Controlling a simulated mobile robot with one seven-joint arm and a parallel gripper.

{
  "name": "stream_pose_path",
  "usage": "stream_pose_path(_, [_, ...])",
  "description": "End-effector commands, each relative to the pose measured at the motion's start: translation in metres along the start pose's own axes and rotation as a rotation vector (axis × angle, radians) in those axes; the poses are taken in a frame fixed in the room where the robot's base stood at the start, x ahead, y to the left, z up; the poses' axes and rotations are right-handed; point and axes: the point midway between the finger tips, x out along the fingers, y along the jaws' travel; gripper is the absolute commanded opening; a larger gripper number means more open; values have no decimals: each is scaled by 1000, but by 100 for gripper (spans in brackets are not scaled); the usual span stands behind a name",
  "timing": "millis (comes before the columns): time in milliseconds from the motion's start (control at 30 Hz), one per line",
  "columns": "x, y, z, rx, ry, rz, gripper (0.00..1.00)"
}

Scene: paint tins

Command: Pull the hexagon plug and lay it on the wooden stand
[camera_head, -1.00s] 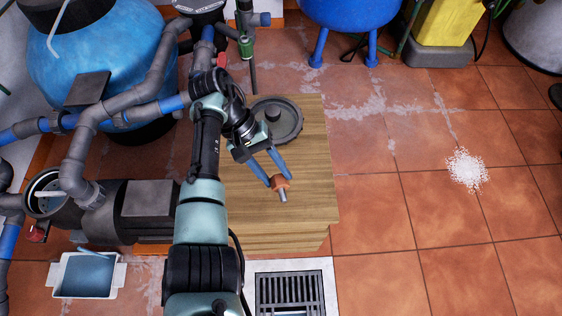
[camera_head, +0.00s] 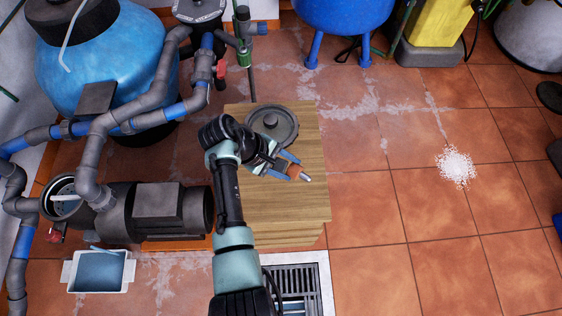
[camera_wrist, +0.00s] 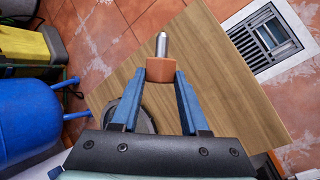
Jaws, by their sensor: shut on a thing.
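The hexagon plug (camera_head: 296,172) is an orange-brown block with a grey metal pin. My gripper (camera_head: 291,166) is shut on it with its blue fingers, and the pin points right and slightly down in the head view. In the wrist view the plug (camera_wrist: 160,69) sits between the fingertips with its pin pointing away from my gripper. The plug is over the wooden stand (camera_head: 285,205), a light wood block; I cannot tell the exact height between them. The stand's top (camera_wrist: 215,80) also shows behind the plug in the wrist view.
A round dark grey lid (camera_head: 271,125) lies at the stand's back. The stand's front top is bare. A pump (camera_head: 160,210) and a tray of blue liquid (camera_head: 98,271) are at left. A floor drain (camera_head: 292,284) is in front. White granules (camera_head: 455,167) lie on the floor at right.

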Motion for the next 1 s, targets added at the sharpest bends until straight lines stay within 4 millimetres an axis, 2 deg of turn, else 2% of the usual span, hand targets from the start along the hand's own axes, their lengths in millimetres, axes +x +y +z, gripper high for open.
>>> stream_pose_path(33, [-12, 0, 5, -89, 42, 40, 0])
stream_pose_path(200, [-29, -21, -7, -342, 186, 156, 0])
stream_pose_path(400, [-44, -45, -17, -506, 280, 232, 0])
stream_pose_path(533, [-46, -51, -20, -538, 301, 248, 0])
stream_pose_path(967, [-48, -51, -19, -537, 301, 258, 0])
stream_pose_path(1000, [-42, -53, -21, -535, 301, 258, 0])
